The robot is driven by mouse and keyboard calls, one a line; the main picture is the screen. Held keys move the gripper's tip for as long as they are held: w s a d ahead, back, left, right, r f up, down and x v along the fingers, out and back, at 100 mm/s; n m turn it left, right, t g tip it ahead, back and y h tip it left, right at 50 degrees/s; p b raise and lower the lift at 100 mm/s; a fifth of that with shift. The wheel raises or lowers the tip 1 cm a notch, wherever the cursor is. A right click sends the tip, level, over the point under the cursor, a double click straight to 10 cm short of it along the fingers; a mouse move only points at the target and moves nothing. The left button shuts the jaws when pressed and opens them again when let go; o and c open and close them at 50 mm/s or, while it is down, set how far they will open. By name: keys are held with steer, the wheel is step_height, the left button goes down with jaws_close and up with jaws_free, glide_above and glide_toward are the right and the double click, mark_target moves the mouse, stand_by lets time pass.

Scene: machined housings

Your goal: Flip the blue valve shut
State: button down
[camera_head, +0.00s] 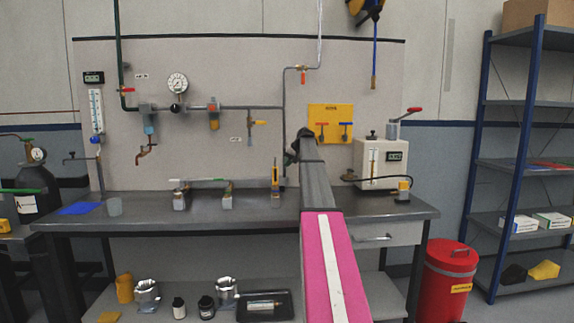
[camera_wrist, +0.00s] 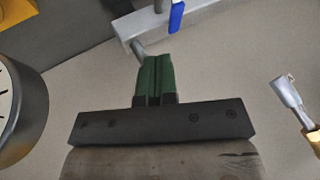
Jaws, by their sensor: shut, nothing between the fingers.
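The blue valve handle (camera_wrist: 176,17) shows at the top of the wrist view, a small blue lever beside a grey metal bar or body (camera_wrist: 150,24). Its upper end is cut off by the frame edge. My gripper (camera_wrist: 158,60) is shut and empty, its green fingers together just below that bar, a little apart from the blue handle in the picture. Whether the fingers touch the bar I cannot tell. In the head view my gripper (camera_head: 290,160) is by the vertical pipe on the wall panel. I cannot make out the blue handle there; my arm may hide it.
A round dial (camera_wrist: 18,112) is at the wrist view's left and a metal lever with a yellow end (camera_wrist: 292,98) at its right. The head view shows a pressure gauge (camera_head: 177,83), a yellow board (camera_head: 330,112), an analyser box (camera_head: 370,165) and the workbench (camera_head: 130,213).

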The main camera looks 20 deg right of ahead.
steer(key=x, duration=0.8)
